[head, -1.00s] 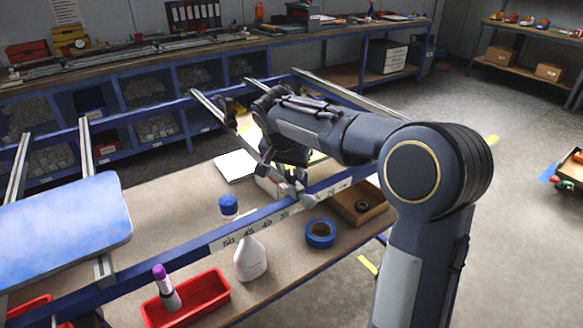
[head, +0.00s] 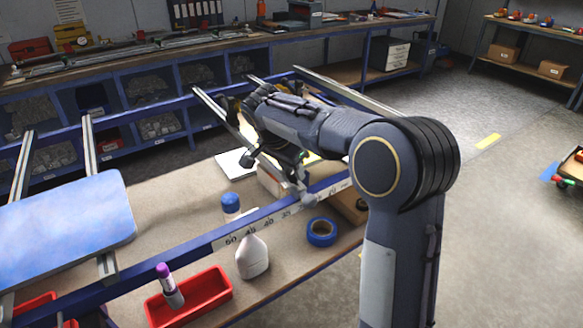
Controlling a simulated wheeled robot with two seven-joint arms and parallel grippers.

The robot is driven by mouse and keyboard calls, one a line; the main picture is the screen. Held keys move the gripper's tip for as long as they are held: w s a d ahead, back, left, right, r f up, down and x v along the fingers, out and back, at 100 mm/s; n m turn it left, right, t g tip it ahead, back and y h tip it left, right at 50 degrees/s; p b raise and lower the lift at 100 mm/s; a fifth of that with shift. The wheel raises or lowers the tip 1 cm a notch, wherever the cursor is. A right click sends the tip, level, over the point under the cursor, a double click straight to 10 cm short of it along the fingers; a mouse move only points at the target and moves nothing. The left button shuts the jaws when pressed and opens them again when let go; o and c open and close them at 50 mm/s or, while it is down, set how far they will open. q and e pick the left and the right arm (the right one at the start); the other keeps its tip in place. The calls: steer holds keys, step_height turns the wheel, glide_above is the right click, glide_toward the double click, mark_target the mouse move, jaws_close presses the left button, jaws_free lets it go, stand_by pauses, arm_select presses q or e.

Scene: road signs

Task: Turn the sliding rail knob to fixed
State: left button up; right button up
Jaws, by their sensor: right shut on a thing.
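A metal sliding rail (head: 217,108) slants across the blue frame, from the far beam toward the near beam. Its near end meets the near beam (head: 180,250) beside the number scale (head: 262,222), where a small grey fitting (head: 308,200) shows. My right arm comes in from the right and reaches over this rail. My right gripper (head: 299,178) points down at the rail's near end and is shut on the rail knob there. The knob is mostly hidden by the gripper and wrist, so I cannot tell which way it is turned. My left gripper is out of view.
A blue sign panel (head: 65,228) lies on the frame at left. Under the near beam, the table holds a white bottle (head: 252,258), blue tape roll (head: 322,232) and red tray (head: 190,298) with a purple-capped marker (head: 168,285).

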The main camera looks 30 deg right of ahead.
steer(key=o, duration=1)
steer(key=shift+c, duration=0.2)
steer(key=shift+r, duration=0.1)
steer(key=v, duration=0.7)
steer(key=shift+r, duration=0.35)
steer(key=shift+o, duration=0.2)
steer(key=shift+a+p, duration=0.1)
steer(key=shift+p, duration=0.2)
